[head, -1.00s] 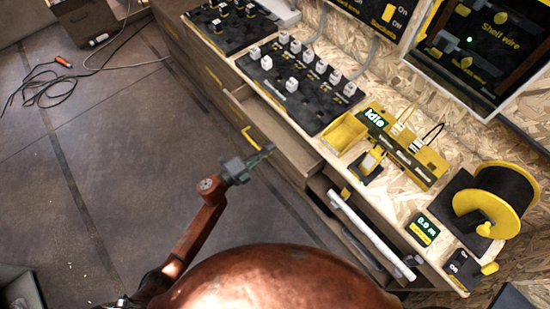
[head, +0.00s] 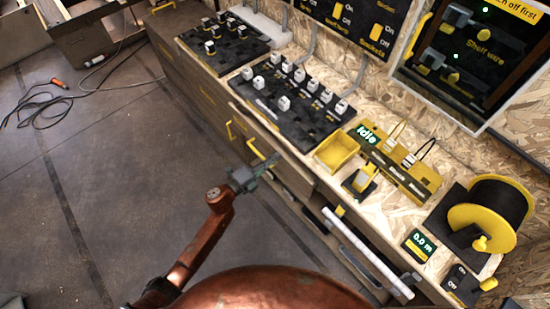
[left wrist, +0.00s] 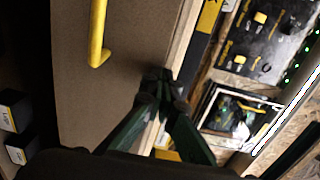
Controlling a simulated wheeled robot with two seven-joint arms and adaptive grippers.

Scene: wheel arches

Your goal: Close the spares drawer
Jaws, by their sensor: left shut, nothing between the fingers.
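The drawer front (head: 290,177) is a brown panel with a yellow handle (head: 259,149), under the bench's front edge. No open drawer interior shows in the head view, but I cannot tell whether the front is fully flush. My left gripper (head: 268,165) is shut and empty, with its fingertips at the drawer front, to the right of the handle. In the left wrist view the gripper (left wrist: 160,82) is at the edge of the brown panel (left wrist: 130,35), apart from the yellow handle (left wrist: 98,40). I cannot read a label on the drawer. My right gripper is not in view.
The bench top (head: 375,215) carries black boards with white blocks (head: 290,95), a yellow tray (head: 337,151) and a black-and-yellow spool (head: 490,215). A white bar (head: 367,252) runs along the bench front. The floor (head: 110,190) on the left is mostly clear, with a cable (head: 40,110).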

